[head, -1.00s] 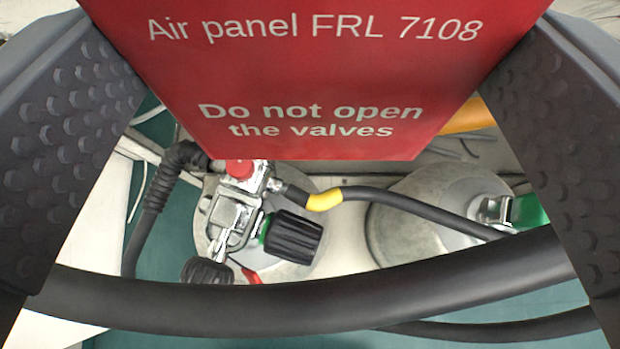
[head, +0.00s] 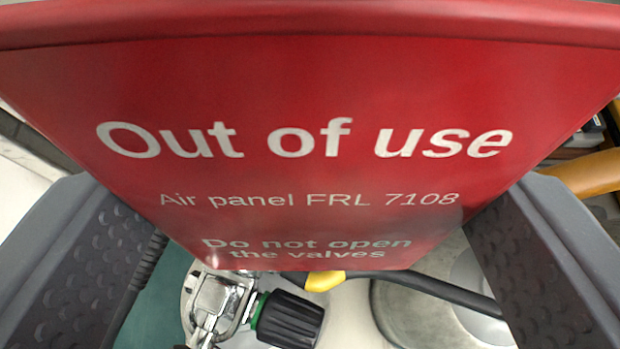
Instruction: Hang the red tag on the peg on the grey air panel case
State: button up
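The red tag (head: 300,95) fills most of the head view, with white print reading "Out of use", "Air panel FRL 7108" and "Do not open the valves". A thick rounded red band runs along its upper end. The two dark grey, dimpled fingers of my gripper (head: 310,228) stand at the tag's left and right edges, near its lower print. The gripper appears shut on the tag across its width. The tag hides much of what lies behind it. I cannot make out the peg or the grey air panel case.
Below the tag are a chrome valve (head: 215,302) with a black knob (head: 290,320), and a dark hose with a yellow band (head: 325,281). A pale grey cylinder (head: 410,310) is at lower right. A yellow-orange pipe (head: 583,176) shows at the right edge.

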jog(key=shift+w+f, duration=0.2)
jog(key=shift+w, duration=1.7)
jog(key=shift+w+r+p, duration=0.1)
jog(key=shift+w+p, duration=0.4)
jog(key=shift+w, duration=0.9)
jog(key=shift+w+r, duration=0.25)
dwell(0.5)
jog(key=shift+s+f, duration=0.15)
jog(key=shift+s, duration=0.05)
jog(key=shift+s+f+b, duration=0.1)
jog(key=shift+s+b, duration=0.2)
jog(key=shift+s, duration=2.35)
